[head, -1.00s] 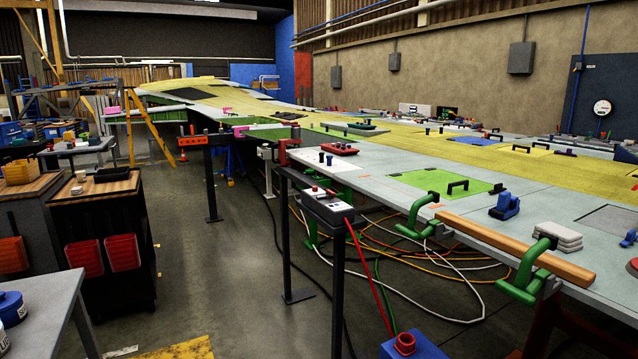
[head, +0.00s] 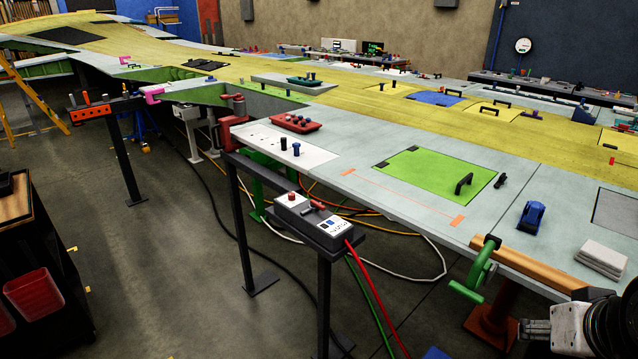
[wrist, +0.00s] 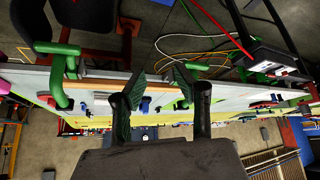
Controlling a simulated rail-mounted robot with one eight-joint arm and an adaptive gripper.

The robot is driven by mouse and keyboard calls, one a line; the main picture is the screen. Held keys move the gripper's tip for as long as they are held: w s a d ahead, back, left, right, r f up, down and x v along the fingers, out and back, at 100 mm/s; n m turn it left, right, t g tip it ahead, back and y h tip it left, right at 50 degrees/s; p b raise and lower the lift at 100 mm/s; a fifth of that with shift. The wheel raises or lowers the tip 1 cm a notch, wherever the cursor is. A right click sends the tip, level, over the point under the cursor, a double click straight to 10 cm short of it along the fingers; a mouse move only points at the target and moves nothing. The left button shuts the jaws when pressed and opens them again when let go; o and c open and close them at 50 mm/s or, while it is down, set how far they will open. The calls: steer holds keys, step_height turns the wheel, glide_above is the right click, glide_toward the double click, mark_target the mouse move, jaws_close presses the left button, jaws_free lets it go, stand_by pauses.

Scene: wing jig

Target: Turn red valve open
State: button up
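No part is clearly marked as the red valve. A grey control box (head: 312,222) on a black stand in the head view carries a small red handle (head: 313,205) and a red knob (head: 292,197). I cannot tell whether either is the valve, or how it is turned. The box also shows in the wrist view (wrist: 268,60), at upper right and apart from my gripper. There, my gripper (wrist: 160,78) has its two dark fingers spread with nothing held between them. My arm's end shows at the lower right of the head view.
A green clamp (head: 478,272) and a wooden bar (head: 535,262) stick out at the wing's front edge near my arm. A red hose (head: 375,290) hangs from the box. Cables lie on the floor. A dark cart (head: 45,270) stands at left, with open floor between.

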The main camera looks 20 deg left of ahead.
steer(key=w+a+r+n+g+p, duration=0.15)
steer(key=w+a+r+p, duration=0.3)
steer(key=w+r, duration=0.75)
steer(key=w+a+r+n+g, duration=0.1)
steer(key=w+a+r+n, duration=0.15)
steer(key=w+a, duration=0.55)
steer(key=w+a+r+n+g, duration=0.15)
steer(key=w+a+r, duration=0.35)
steer(key=w, duration=0.5)
steer(key=n+g, duration=0.3)
steer(key=n, duration=0.4)
glide_above(319, 204)
step_height(319, 204, down, 20)
step_height(319, 204, down, 13)
steer(key=shift+w+f+p, duration=0.1)
steer(key=shift+p, duration=0.2)
steer(key=shift+c, duration=0.5)
